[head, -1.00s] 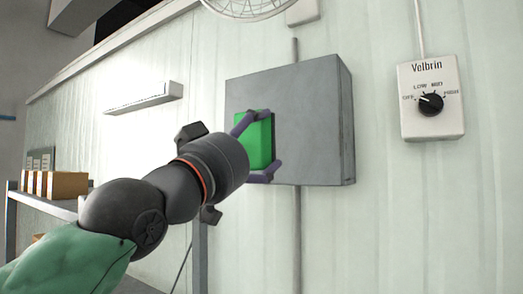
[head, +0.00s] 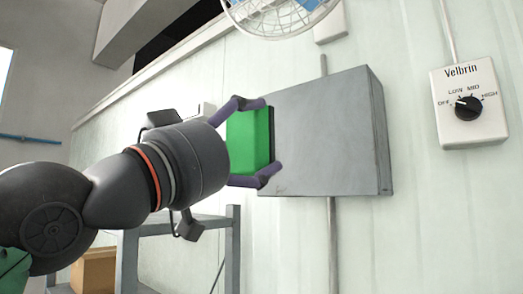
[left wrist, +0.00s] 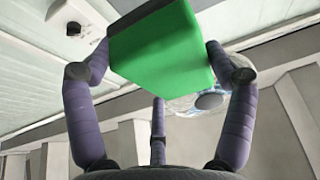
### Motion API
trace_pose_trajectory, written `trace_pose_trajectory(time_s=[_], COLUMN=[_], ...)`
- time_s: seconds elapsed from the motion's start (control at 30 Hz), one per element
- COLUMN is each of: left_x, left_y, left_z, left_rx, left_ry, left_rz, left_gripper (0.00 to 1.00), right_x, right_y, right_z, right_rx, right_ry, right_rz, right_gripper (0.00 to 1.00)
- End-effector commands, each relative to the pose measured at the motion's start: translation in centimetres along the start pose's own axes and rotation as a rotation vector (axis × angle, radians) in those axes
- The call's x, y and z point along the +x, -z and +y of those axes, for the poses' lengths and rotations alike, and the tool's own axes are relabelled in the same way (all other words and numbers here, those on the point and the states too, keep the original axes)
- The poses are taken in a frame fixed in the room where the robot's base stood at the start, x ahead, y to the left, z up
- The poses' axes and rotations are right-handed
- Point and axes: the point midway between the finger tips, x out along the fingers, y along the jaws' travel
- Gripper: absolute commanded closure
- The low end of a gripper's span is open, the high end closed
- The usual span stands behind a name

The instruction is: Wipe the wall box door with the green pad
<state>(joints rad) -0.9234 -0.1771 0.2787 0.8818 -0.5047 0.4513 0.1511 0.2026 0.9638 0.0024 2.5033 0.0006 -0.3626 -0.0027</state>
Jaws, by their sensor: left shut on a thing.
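The grey wall box (head: 325,130) is fixed to the pale wall, its flat door facing me. My left gripper (head: 257,140) has purple fingers above and below the green pad (head: 248,141) and is shut on it. The pad stands upright over the left edge of the door, with its dark side toward the box. I cannot tell whether it touches the door. In the left wrist view the pad (left wrist: 160,45) sits between the fingers of the gripper (left wrist: 158,65) and hides what is behind it. My right gripper is not in view.
A Velbrin dial control (head: 468,104) is on the wall to the right of the box. A wire fan guard (head: 278,12) hangs above. A conduit (head: 333,240) runs below the box. A grey rack (head: 130,262) with a cardboard box (head: 93,270) stands lower left.

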Motion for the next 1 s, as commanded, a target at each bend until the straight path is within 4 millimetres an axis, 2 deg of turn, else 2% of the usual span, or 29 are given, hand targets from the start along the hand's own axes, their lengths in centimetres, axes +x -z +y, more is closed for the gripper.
trace_pose_trajectory(time_s=[1.0], left_x=[-9.6], left_y=[4.1], left_z=[0.1], left_rx=[-0.001], left_ry=[-0.003], left_rz=[0.002], left_gripper=[0.43], right_x=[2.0], right_y=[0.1], right_z=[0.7], right_rx=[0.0], right_ry=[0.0], right_rz=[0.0], right_gripper=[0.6])
